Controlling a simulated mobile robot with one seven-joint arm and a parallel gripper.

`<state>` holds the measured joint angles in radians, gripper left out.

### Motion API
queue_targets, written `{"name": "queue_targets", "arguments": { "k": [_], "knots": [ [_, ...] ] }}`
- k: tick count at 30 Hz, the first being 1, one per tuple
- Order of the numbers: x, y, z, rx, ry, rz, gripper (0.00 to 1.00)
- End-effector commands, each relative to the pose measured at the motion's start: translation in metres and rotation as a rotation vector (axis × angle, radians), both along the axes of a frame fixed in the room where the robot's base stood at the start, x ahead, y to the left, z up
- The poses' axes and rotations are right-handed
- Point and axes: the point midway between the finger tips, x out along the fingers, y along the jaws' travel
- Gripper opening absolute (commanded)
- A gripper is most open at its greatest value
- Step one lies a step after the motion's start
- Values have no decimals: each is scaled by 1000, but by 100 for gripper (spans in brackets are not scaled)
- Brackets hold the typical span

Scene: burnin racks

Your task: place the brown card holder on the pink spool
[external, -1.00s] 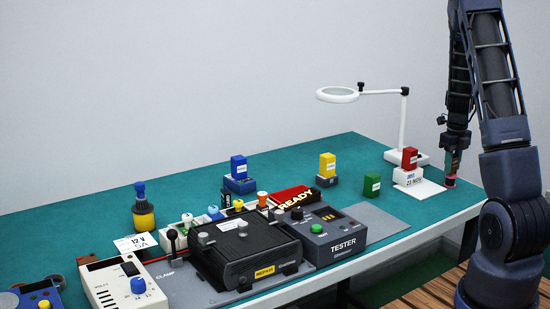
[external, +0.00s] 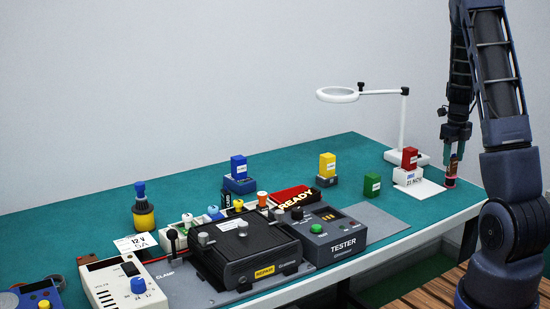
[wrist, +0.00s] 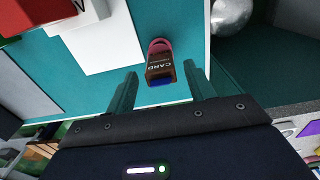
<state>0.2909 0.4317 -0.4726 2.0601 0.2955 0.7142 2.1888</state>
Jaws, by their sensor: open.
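The brown card holder (wrist: 160,68), lettered CARD with a blue end, stands on the pink spool (wrist: 158,45) in the wrist view. In the external view the brown card holder (external: 453,165) is upright over the pink spool (external: 450,183), near the table's right end. My gripper (external: 456,143) is just above the holder. In the wrist view my gripper (wrist: 161,85) is open, one finger on each side of the holder with gaps between. The spool's far side and the contact under the holder are partly hidden.
A white card (external: 424,189) lies left of the spool, with a red block (external: 410,158) on a white base behind it. A magnifier lamp (external: 403,120) stands behind. A green block (external: 371,185) is further left. The tester (external: 335,238) and black clamp box (external: 245,250) fill the front.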

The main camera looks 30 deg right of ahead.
Motion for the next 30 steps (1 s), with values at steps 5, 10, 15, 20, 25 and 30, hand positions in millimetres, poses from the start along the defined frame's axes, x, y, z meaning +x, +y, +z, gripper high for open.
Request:
{"name": "queue_targets", "arguments": {
  "k": [5,10,15,20,25,30],
  "knots": [
    [1,0,38,-2,-4,1,54],
    [1,0,67,-1,-3,1,54],
    [0,0,86,-1,-2,1,54],
    [0,3,95,1,-4,19,54],
    [-1,34,116,14,-40,205,54],
    [-8,89,149,16,-100,549,54]
  ]
}}
